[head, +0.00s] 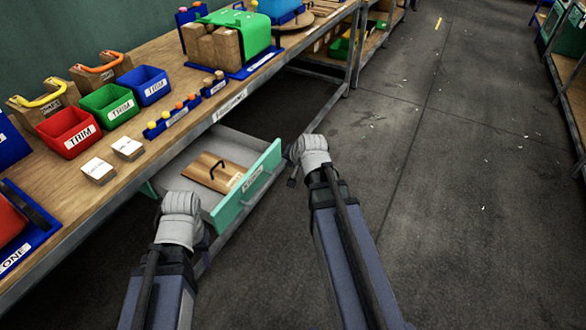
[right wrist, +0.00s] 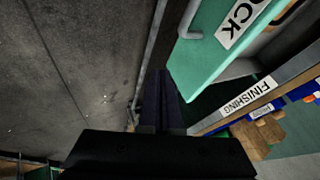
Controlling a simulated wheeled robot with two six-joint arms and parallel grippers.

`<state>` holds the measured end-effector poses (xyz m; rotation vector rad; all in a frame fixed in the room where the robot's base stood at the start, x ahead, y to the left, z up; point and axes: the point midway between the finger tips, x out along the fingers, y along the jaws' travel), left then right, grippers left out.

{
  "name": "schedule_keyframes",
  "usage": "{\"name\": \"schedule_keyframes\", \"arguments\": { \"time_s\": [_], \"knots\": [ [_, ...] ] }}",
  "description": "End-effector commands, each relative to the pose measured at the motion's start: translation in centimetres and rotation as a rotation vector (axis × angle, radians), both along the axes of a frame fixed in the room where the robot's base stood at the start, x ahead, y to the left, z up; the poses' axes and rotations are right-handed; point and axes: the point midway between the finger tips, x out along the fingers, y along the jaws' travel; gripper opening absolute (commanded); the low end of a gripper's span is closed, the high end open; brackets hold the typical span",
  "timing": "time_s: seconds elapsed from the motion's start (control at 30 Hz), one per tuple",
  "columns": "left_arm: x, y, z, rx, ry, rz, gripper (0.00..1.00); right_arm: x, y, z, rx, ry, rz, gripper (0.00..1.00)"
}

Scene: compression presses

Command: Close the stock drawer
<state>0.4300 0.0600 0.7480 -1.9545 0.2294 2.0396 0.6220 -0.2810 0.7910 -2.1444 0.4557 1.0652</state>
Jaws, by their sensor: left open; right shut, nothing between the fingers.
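The stock drawer (head: 262,165) is pulled out from under the bench, its teal front facing the aisle. A wooden board with a dark handle (head: 212,172) lies inside. In the right wrist view the teal front (right wrist: 215,60) shows close up, with part of its label and a grey handle. My right gripper (head: 292,181) is shut and empty, just outside the drawer front near its far end. Its dark fingers (right wrist: 161,85) show beside the front; contact cannot be told. My left gripper (head: 204,238) is at the near end of the drawer, open, its fingertips mostly hidden by my wrist.
The bench top (head: 150,165) above holds red (head: 68,131), green (head: 107,103) and blue (head: 150,85) bins, white-topped blocks and a green press (head: 240,30). A metal bench leg (head: 354,45) stands beyond the drawer.

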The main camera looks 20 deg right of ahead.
Motion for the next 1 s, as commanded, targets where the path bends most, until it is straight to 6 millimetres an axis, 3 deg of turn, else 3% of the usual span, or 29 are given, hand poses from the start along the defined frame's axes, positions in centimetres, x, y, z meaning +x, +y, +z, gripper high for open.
{"name": "schedule_keyframes", "arguments": {
  "time_s": [0.03,0.2,0.27,0.5,1.0],
  "knots": [
    [0.0,0.0,-1.5,0.0,0.0,0.0,0.47,0.8,0.0,-1.5,-0.001,0.0,0.001,0.0],
    [0.0,0.0,-3.5,0.0,0.0,0.0,0.47,2.4,-0.1,-3.5,0.0,0.0,0.0,0.0],
    [0.0,0.0,-2.6,0.0,0.0,0.0,0.47,3.2,0.7,-2.6,-0.002,0.0,0.003,0.0],
    [0.0,0.0,-2.6,0.0,0.0,0.0,0.47,4.9,2.2,-2.6,-0.001,0.0,0.001,0.0],
    [0.0,0.0,-2.6,0.0,0.0,0.0,0.47,5.2,2.4,-2.6,0.0,0.0,0.0,0.0]
  ]
}}
